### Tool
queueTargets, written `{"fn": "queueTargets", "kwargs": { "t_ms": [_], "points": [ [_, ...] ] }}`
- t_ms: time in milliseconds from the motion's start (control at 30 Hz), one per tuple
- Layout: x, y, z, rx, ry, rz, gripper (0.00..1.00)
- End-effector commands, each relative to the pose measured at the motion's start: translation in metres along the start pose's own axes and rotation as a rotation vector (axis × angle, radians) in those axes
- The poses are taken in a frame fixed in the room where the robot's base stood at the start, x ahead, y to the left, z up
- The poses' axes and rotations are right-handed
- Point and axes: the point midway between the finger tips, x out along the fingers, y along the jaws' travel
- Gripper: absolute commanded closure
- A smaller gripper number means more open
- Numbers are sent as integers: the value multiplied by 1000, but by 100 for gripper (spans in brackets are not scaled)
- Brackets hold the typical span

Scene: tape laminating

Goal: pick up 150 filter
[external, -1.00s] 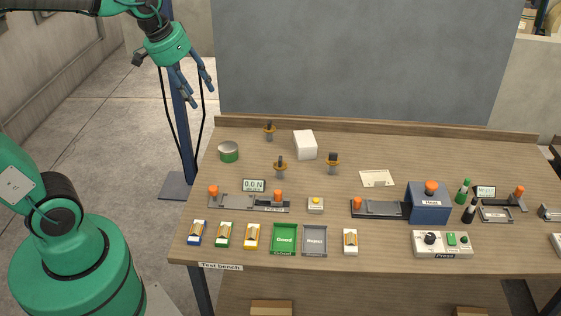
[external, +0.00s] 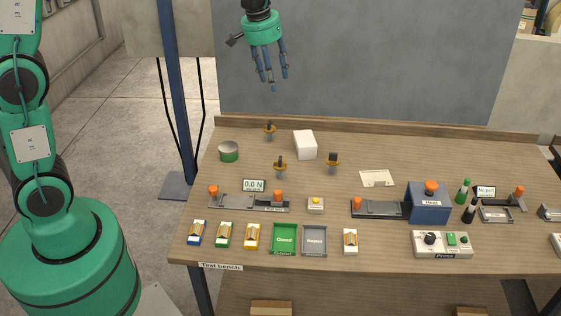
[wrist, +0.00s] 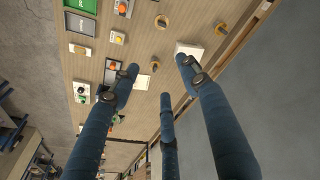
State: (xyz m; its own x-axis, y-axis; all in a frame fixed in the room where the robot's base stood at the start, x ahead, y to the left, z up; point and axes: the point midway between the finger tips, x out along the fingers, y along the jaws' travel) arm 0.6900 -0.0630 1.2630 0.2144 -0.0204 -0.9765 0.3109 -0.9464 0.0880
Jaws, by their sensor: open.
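No label reading 150 is legible, so I cannot tell which thing is the 150 filter. Three small brown-and-black pieces stand at the back of the bench: one at the far left (external: 269,130), one nearer (external: 281,167) and one to the right (external: 332,162). They also show in the wrist view, one near the fingers (wrist: 155,64). My gripper (external: 273,84) hangs high above the back of the bench, open and empty, fingers spread and pointing down. In the wrist view my gripper (wrist: 160,75) has nothing between its fingers.
The wooden bench (external: 385,150) holds a white block (external: 305,145), a green-and-grey tin (external: 229,152), a blue press (external: 429,203), and a green tray (external: 285,239) beside a grey tray (external: 314,240). Small cartons line the front. A grey panel (external: 360,60) rises behind.

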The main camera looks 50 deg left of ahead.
Motion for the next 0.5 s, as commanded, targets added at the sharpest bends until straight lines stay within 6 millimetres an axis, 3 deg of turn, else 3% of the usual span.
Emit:
{"fn": "queueTargets", "kwargs": {
  "t_ms": [500],
  "points": [
    [85,56,-70,-100,-80,-37,54]
  ]
}}
